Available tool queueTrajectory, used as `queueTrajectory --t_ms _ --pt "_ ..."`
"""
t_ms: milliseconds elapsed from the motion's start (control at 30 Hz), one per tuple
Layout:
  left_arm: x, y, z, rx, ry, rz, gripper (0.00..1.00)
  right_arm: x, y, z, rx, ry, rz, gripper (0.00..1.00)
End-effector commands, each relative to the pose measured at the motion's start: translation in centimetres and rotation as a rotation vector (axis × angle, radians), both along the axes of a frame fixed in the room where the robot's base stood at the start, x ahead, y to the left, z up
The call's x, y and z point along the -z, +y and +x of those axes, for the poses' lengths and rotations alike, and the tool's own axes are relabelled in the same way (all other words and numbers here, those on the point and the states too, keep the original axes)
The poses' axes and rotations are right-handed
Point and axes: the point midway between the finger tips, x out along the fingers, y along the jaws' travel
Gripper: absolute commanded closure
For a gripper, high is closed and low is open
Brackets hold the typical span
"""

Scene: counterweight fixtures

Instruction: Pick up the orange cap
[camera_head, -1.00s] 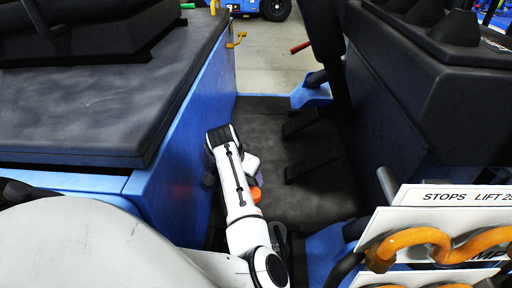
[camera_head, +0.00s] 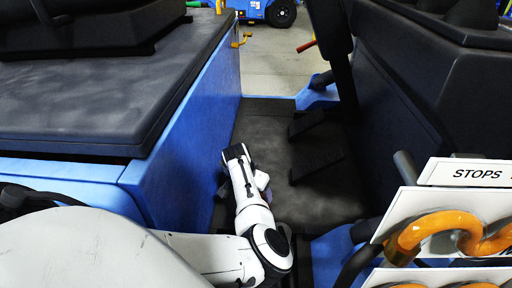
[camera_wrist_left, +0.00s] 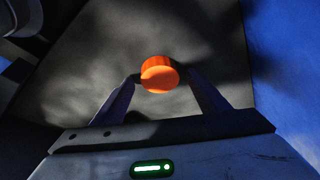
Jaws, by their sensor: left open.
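The orange cap (camera_wrist_left: 159,74) is a short round disc. In the left wrist view it shows over the dark grey floor, in line with the gap between the fingertips of my left gripper (camera_wrist_left: 163,77). The fingers are apart on either side of it. I cannot tell whether they touch it or how far below them it lies. In the head view my left arm (camera_head: 248,205) reaches down into the footwell, and the cap is hidden behind it. My right gripper is not in view.
A blue side panel (camera_head: 180,150) rises close left of my arm. Two black pedals (camera_head: 316,160) stand on the footwell floor (camera_head: 285,185) to the right. A white sign (camera_head: 468,173) and orange hooks (camera_head: 450,235) are at lower right.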

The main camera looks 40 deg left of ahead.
Motion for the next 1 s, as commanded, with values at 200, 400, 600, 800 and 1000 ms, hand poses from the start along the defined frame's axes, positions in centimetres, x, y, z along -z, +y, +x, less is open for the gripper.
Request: queueTrajectory --t_ms 200,400,600,800,1000 --pt "0.0 0.1 0.0 0.0 -0.001 0.001 0.32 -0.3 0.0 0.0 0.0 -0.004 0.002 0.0" --pt "0.0 0.0 0.0 0.0 0.0 0.001 0.66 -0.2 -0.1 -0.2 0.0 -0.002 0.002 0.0" --pt "0.0 0.0 0.0 0.0 0.0 0.001 0.76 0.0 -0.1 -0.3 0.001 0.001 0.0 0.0" --pt "-0.3 0.0 0.1 0.001 -0.001 0.001 0.76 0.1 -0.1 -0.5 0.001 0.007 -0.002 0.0" --pt "-2.3 -0.2 0.4 0.0 -0.001 0.004 0.76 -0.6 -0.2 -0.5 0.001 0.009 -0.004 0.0"
